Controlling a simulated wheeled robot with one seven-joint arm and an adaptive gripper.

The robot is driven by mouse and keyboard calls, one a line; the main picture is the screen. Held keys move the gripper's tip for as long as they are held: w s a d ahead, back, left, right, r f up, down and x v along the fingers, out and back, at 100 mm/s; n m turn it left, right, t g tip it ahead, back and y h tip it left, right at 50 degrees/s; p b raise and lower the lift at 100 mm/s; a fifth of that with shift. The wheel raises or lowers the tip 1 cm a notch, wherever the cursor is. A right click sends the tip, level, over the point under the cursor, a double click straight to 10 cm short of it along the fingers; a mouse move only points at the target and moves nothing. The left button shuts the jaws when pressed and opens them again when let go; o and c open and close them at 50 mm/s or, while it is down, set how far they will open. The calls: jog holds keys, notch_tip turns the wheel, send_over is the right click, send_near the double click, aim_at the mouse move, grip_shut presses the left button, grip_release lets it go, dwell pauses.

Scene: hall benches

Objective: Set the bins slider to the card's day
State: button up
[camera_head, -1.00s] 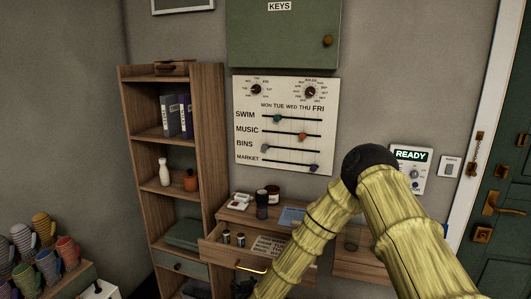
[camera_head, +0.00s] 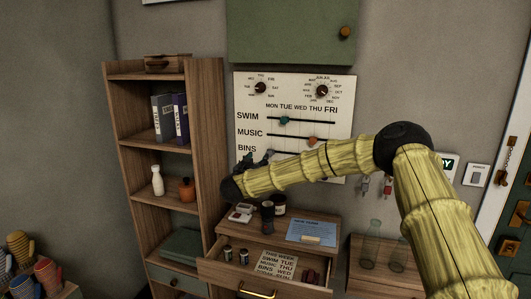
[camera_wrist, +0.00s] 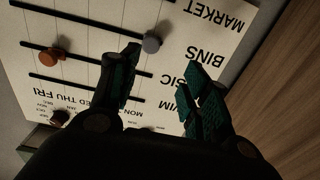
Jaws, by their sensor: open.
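The board (camera_head: 340,95) on the wall has labelled slider rows. My gripper (camera_head: 258,160) is open in front of its left part, by the BINS label, and hides the bins slider in the head view. In the wrist view, upside down, the grey bins knob (camera_wrist: 151,43) sits at the MON end of its track. My open gripper (camera_wrist: 160,68) is close by; one fingertip is near the knob, and I cannot tell whether they touch. The card (camera_head: 276,264) headed THIS WEEK lies in the open drawer (camera_head: 213,272); its BINS line appears to read WED.
The orange music knob (camera_head: 312,139) and the teal swim knob (camera_head: 284,120) sit on the rows above. My arm covers the market row. A wooden shelf unit (camera_head: 207,125) stands close at left. A green key cabinet (camera_head: 285,35) hangs above. Small items stand on the desk below.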

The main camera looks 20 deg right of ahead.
aim_at(269, 153)
jog(key=p+x, duration=0.1)
jog(key=x, duration=0.2)
jog(key=d+p+x, duration=0.1)
jog(key=x, duration=0.2)
jog(key=s+x, duration=0.1)
jog(key=x, duration=0.2)
jog(key=shift+w+d+p, duration=0.15)
jog(key=shift+d+p, duration=0.25)
jog(key=shift+d, duration=0.05)
jog(key=shift+w+d+f, duration=0.25)
jog(key=shift+w+d, duration=0.1)
jog(key=shift+w, duration=0.2)
jog(key=shift+a, duration=0.1)
jog(key=shift+s+r, duration=0.1)
grip_shut()
